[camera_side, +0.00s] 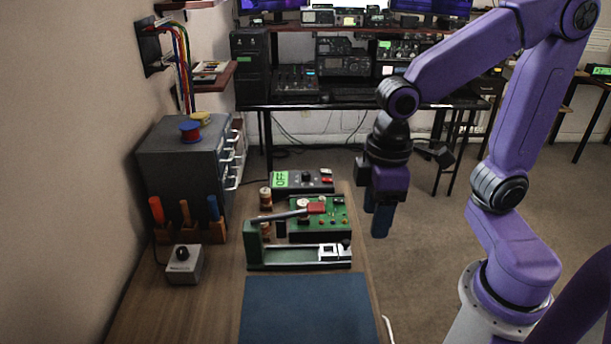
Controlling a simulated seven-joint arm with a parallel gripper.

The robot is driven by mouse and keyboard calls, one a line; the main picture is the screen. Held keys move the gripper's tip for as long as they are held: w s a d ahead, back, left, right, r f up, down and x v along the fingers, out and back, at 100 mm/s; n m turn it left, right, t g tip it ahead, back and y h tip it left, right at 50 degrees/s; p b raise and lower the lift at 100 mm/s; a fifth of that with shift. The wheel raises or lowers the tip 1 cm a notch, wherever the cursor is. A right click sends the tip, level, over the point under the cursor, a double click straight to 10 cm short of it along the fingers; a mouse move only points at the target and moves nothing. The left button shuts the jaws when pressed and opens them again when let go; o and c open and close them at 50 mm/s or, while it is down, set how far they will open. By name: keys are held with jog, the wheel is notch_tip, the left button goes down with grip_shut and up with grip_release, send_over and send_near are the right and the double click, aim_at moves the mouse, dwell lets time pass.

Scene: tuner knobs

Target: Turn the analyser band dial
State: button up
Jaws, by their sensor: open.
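A dark box with a green display reading OFF (281,180) sits at the far end of the wooden bench. It has a black dial (307,176) on top and red and white buttons at its right. It may be the analyser, but no name on it is readable. A small grey box (183,268) with a black knob (182,253) stands at the left front of the bench. My gripper (376,218) is open and empty, pointing down beyond the bench's right edge. It is right of the OFF box, apart from it and from both knobs.
A green and white fixture with a lever (290,216) and a green circuit board (334,219) stand mid-bench. Screwdrivers in a wooden rack (217,229) and a grey drawer cabinet (180,160) line the left. A blue mat (305,310) lies bare in front.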

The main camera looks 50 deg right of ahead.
jog(key=w+a+r+m, duration=0.15)
jog(key=w+m, duration=0.45)
jog(key=w, duration=0.8)
jog(key=m, duration=1.5)
send_over(306, 173)
notch_tip(306, 173, down, 4)
jog(key=f, duration=0.1)
notch_tip(306, 173, down, 17)
jog(key=shift+w+d+r, duration=0.1)
grip_shut()
